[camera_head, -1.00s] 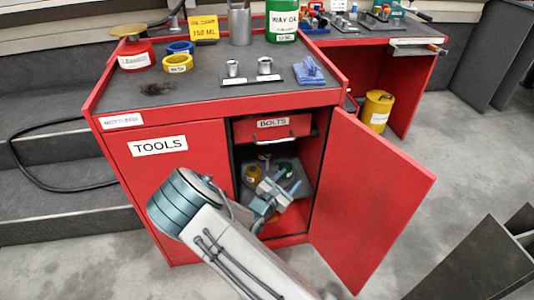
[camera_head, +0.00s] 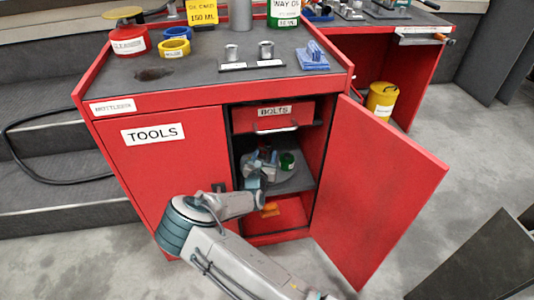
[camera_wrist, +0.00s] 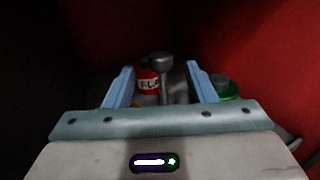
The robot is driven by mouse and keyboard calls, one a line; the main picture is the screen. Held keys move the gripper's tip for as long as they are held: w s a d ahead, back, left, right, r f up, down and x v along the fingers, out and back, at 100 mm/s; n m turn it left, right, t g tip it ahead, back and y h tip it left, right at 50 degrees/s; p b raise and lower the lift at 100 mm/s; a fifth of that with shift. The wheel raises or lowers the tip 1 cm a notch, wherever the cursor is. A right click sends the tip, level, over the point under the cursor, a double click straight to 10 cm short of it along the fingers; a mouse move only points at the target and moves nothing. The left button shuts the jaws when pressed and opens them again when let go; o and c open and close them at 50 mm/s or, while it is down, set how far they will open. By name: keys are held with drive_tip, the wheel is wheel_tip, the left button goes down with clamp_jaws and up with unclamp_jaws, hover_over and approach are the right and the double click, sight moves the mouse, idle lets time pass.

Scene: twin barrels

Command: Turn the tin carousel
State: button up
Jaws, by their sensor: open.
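The tin carousel (camera_head: 296,182) is a grey round tray inside the open cupboard of the red cabinet, under the drawer. A green tin (camera_head: 287,161) stands on its right side. In the wrist view a red tin (camera_wrist: 148,83) with a white label, a grey post with a round knob (camera_wrist: 162,63), the green tin (camera_wrist: 222,88) and a sliver of yellow show. My gripper (camera_wrist: 158,72) is open, its blue fingers on either side of the post and red tin; contact cannot be told. In the head view my gripper (camera_head: 266,158) covers the carousel's left part.
The red cupboard door (camera_head: 375,190) stands open on the right. The BOLTS drawer (camera_head: 275,113) is shut above the opening. An orange item (camera_head: 270,209) lies on the cupboard floor below. The closed TOOLS door (camera_head: 165,180) is on the left.

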sight(267, 148)
drive_tip(key=shift+w+d+b, duration=0.2)
drive_tip(key=shift+w+b, duration=0.25)
drive_tip(key=shift+w, duration=1.3)
clamp_jaws()
drive_tip(key=shift+r, duration=0.1)
drive_tip(key=shift+d+r+p, duration=0.1)
drive_tip(key=shift+d+p, duration=0.05)
drive_tip(key=shift+p, duration=0.6)
